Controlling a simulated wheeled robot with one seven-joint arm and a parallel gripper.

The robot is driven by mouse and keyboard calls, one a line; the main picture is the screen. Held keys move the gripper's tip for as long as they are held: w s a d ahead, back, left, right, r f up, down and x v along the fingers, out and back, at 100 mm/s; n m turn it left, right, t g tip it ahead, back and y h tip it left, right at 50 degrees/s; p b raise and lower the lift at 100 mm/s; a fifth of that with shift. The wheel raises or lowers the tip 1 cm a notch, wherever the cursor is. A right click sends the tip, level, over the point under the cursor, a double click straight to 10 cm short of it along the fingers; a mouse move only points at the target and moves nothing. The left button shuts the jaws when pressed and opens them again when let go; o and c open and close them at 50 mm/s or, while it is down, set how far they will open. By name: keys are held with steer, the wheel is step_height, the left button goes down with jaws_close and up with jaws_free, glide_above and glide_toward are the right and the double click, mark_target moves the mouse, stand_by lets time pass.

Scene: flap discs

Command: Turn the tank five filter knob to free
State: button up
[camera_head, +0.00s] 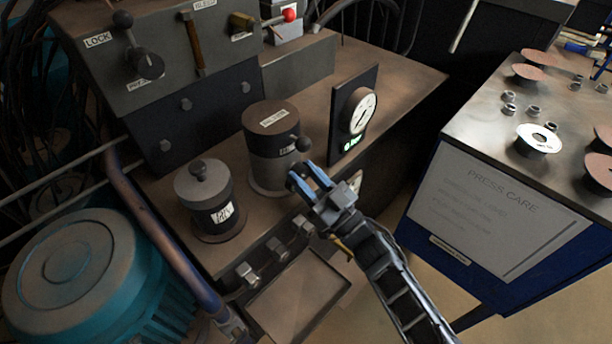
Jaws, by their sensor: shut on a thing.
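A large grey canister (268,177) with a dark, labelled cap (271,117) stands on the bench. A dark ball-ended knob (303,144) sticks out from its right side. The label beside the knob is too small to read. My gripper (303,172), with blue fingers, is at the canister's lower right, just below the knob's ball. Its fingers are shut on a part at the canister's side, seemingly the knob, though the contact is mostly hidden. A smaller dark canister (203,195) with a top knob and a white label stands to the left.
A round dial (358,111) on a dark panel with a green light stands right of the canister. Metal fittings (277,249) line the bench front. A control box (160,62) with levers is behind. A side table (480,128) holds discs and nuts.

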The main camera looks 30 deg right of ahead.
steer(key=shift+c, duration=0.9)
steer(key=shift+n, duration=0.3)
steer(key=n+g+y, duration=0.1)
steer(key=n, duration=0.2)
steer(key=n+y, duration=0.2)
steer(key=n, duration=0.1)
steer(key=shift+d+g+b, duration=0.1)
steer(key=shift+g+b, duration=0.3)
steer(key=shift+n+g+y, duration=0.45)
steer(key=shift+n+g, duration=0.05)
steer(key=shift+n, duration=0.9)
steer(key=shift+n+g+y, duration=0.45)
steer(key=shift+n+g, duration=0.05)
steer(key=shift+n, duration=1.2)
steer(key=o, duration=1)
steer(key=shift+o, duration=0.2)
